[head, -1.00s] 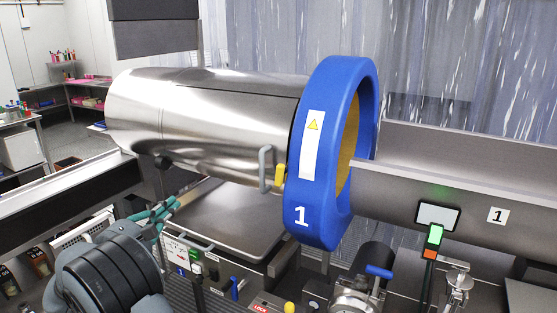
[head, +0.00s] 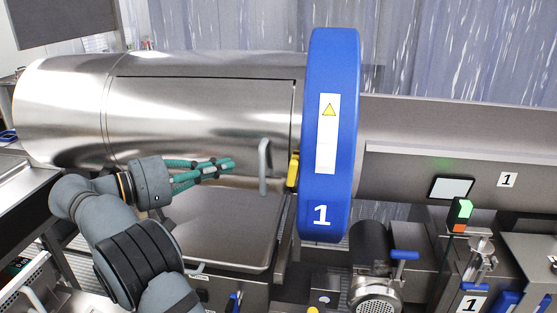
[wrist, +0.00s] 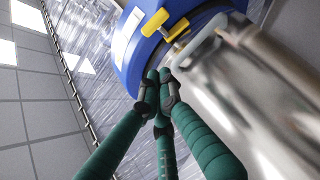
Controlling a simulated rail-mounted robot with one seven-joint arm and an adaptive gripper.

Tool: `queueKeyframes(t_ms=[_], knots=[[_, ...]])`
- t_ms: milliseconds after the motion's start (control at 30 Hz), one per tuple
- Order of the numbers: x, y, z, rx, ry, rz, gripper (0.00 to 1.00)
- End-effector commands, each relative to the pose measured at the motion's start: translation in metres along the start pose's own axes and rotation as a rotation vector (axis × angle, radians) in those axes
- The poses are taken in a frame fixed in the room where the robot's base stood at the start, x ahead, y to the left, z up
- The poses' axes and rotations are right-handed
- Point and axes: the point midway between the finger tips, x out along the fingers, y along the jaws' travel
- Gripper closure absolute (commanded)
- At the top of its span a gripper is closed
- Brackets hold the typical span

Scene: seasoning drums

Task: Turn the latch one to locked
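The yellow latch (head: 293,170) sits at the right edge of the steel drum, against the blue ring (head: 330,75) marked 1. In the wrist view the yellow latch (wrist: 165,25) shows above the fingertips as a bar with a smaller yellow piece beside it. My gripper (head: 231,164) is in front of the drum's door, left of the latch and apart from it. Its teal fingers point right. In the wrist view its fingertips (wrist: 160,76) are drawn together, with nothing visible between them.
A grey handle (head: 264,167) on the drum door stands between my fingertips and the latch. A steel tray (head: 225,225) lies below the drum. A motor with a blue lever (head: 404,254) and a small screen (head: 451,188) are at the right.

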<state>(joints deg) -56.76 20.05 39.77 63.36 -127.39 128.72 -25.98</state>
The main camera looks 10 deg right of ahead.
Motion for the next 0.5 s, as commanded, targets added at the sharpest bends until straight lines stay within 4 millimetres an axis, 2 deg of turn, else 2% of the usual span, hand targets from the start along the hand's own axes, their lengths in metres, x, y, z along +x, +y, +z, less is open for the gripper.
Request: queueKeyframes(t_ms=[167,500], knots=[[0.021,0.0,0.0,0.002,-0.002,0.002,1.0],[0.092,0.002,0.0,-0.002,-0.002,0.002,1.0]])
